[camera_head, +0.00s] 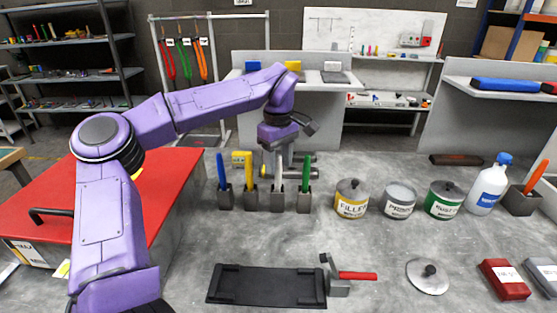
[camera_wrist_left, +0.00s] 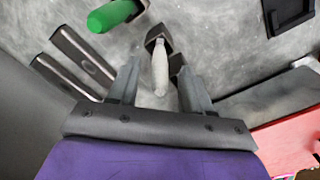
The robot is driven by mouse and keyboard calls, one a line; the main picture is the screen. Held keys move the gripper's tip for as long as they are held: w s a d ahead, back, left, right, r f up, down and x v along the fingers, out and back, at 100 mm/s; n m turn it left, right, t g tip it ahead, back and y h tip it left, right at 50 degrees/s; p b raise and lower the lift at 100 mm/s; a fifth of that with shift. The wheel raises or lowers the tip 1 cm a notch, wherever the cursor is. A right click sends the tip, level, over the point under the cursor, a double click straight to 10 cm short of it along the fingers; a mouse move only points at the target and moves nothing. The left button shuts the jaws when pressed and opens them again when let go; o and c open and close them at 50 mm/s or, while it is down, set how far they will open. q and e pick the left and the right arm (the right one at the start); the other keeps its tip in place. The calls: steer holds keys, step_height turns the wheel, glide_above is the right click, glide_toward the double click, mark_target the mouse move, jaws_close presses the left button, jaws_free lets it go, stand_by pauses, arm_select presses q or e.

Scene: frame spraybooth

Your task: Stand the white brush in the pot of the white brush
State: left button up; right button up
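The white brush (camera_head: 278,168) stands upright in its dark grey pot (camera_head: 278,200), third from the left in a row of pots. In the left wrist view, the white brush (camera_wrist_left: 160,72) comes up from the dark pot (camera_wrist_left: 157,38) towards my camera. My left gripper (camera_head: 277,160) is over that pot, fingers pointing down. In the left wrist view, my left gripper (camera_wrist_left: 158,78) is open, with one finger on each side of the brush handle and a gap on both sides. My right gripper is not in view.
Pots with a blue brush (camera_head: 221,172), a yellow brush (camera_head: 248,172) and a green brush (camera_head: 306,174) stand close beside it. Tins, including the filler tin (camera_head: 351,200), stand to the right. A black tray (camera_head: 266,286) lies in front. The bench between is clear.

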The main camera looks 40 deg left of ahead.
arm_select(q)
step_height(320, 180, up, 11)
steer(key=shift+f+p, duration=0.2)
steer(key=shift+p, duration=0.3)
stand_by(0.3)
